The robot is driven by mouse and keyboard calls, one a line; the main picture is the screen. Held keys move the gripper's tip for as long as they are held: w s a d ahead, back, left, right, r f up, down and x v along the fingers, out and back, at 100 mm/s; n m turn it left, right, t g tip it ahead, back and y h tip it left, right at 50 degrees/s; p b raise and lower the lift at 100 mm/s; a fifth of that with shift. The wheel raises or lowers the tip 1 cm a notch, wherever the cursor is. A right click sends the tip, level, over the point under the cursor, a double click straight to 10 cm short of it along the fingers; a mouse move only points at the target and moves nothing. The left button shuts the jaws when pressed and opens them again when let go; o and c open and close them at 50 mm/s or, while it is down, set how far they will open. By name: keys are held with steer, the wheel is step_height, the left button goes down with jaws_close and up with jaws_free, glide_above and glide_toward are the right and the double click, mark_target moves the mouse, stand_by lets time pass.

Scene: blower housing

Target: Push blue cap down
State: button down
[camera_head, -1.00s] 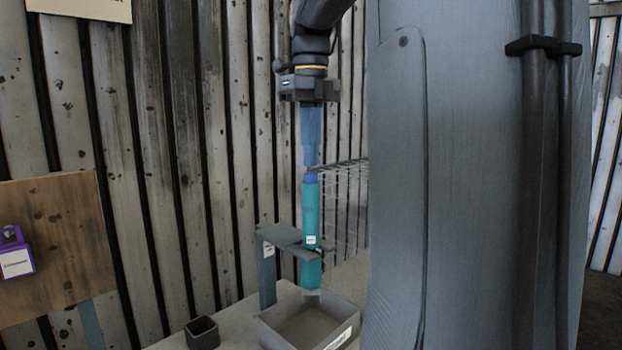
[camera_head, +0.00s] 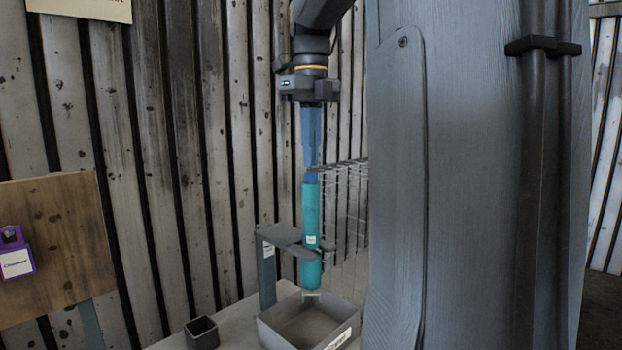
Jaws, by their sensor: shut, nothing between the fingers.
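The blue cap (camera_head: 311,177) is a short, darker blue piece on top of an upright teal cylinder (camera_head: 311,208). The cylinder has a small white label and is held by a grey stand (camera_head: 267,265) with an arm reaching around it. My gripper (camera_head: 311,164) points straight down with its long blue fingers shut and empty. Its fingertips are directly above the cap, at or very near its top; I cannot tell whether they touch.
A grey open tray (camera_head: 345,326) sits below the cylinder on a pale table. A small dark square cup (camera_head: 202,332) stands to its left. A wire rack (camera_head: 345,195) is by the cylinder. A purple labelled object (camera_head: 15,254) hangs on a wooden board at left.

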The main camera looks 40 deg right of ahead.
step_height(320, 180, down, 3)
steer(key=shift+f+b, duration=0.1)
steer(key=shift+b, duration=0.85)
steer(key=shift+r+p, duration=1.65)
steer(key=shift+r, duration=0.05)
steer(key=shift+f, duration=0.1)
steer(key=s+r, duration=0.1)
steer(key=s+r+p, duration=0.1)
steer(key=s, duration=0.1)
steer(key=s+r+p, duration=0.1)
steer(key=s, duration=0.1)
steer(key=shift+d, duration=0.35)
steer(key=shift+s, duration=0.1)
